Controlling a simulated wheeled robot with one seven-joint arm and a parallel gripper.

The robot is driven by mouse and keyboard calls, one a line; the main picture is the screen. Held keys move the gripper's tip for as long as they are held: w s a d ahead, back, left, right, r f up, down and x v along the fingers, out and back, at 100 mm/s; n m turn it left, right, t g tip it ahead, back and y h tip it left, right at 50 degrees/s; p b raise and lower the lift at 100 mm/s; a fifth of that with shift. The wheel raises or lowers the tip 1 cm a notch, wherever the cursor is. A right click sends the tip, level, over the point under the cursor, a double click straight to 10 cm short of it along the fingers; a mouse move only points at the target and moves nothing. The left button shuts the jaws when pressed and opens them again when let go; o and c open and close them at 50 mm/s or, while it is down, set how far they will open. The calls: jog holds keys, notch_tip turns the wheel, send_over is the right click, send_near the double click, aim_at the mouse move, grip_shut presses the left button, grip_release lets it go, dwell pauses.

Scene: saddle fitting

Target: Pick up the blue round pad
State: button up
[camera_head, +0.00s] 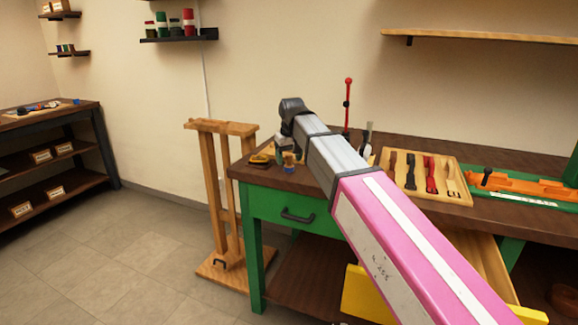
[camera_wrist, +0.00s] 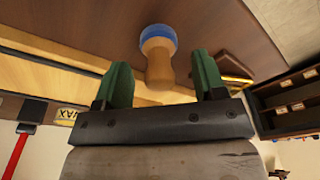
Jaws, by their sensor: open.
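The blue round pad (camera_wrist: 158,34) has a tan wooden handle with a rounded knob. In the wrist view it is on the brown bench top, its blue disc farther from me and its knob toward me. My gripper (camera_wrist: 160,62) has two green fingers, spread apart and empty. The handle appears in the gap between them, with space on both sides. I cannot tell how deep it sits between them. In the head view my arm hides much of the gripper area.
The bench (camera_head: 330,184) has a green frame and drawer. A yellow-brown piece (camera_head: 262,158) lies left of the pad. A wooden tool tray (camera_head: 425,203), an orange tool (camera_head: 530,187) and a red upright rod (camera_head: 347,105) are farther right. A wooden stand (camera_head: 222,195) is left of the bench.

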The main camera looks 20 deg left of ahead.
jog(key=shift+w+f, duration=0.1)
jog(key=shift+f, duration=0.8)
jog(key=c, duration=1)
jog(key=shift+o, duration=0.2)
jog(key=shift+r, duration=0.15)
jog(key=shift+a+r, duration=0.1)
jog(key=shift+r, duration=0.45)
notch_tip(320, 180, up, 3)
jog(key=shift+f, duration=0.2)
jog(key=s+a+r, duration=0.7)
jog(key=a, duration=0.1)
jog(key=shift+s+a, duration=0.35)
